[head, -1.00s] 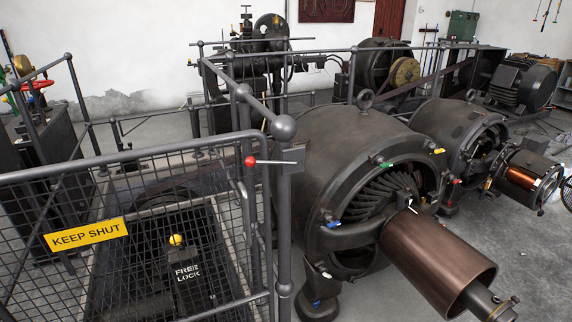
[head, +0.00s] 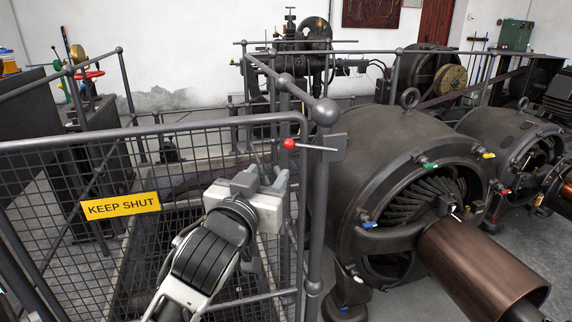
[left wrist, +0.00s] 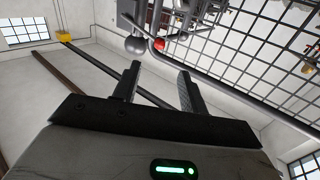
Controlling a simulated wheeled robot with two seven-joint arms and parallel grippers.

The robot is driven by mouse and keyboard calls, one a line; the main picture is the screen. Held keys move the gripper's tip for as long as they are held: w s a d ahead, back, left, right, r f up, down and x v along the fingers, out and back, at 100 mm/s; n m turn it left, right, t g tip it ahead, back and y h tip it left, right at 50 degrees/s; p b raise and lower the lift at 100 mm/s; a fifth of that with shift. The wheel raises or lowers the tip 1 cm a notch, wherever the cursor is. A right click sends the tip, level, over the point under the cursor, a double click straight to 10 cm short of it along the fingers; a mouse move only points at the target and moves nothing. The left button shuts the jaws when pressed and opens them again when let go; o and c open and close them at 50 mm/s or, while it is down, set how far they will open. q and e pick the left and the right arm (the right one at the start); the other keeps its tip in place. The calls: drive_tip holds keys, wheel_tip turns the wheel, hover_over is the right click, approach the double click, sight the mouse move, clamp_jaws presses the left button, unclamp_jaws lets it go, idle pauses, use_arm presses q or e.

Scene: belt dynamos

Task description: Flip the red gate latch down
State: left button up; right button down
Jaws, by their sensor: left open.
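The gate latch has a red ball knob (head: 289,144) on a thin lever. The lever points left, roughly level, from a grey bracket (head: 334,147) on the gate post. My left gripper (head: 263,178) is open and empty, below and slightly left of the red knob in the head view, apart from it. In the left wrist view the red knob (left wrist: 159,44) shows beyond the gap between the two open fingers (left wrist: 158,72). My right gripper is not in view.
A mesh gate (head: 80,215) with a yellow KEEP SHUT sign (head: 120,205) stands at the left. A round post cap (head: 326,112) tops the post near the latch. A large dark dynamo (head: 370,160) with a brown drum (head: 483,262) stands at the right.

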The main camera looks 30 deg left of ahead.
sight(287, 146)
use_arm(q)
drive_tip(key=p+x, duration=0.1)
drive_tip(key=x, duration=1.1)
drive_tip(key=shift+r, duration=0.1)
clamp_jaws()
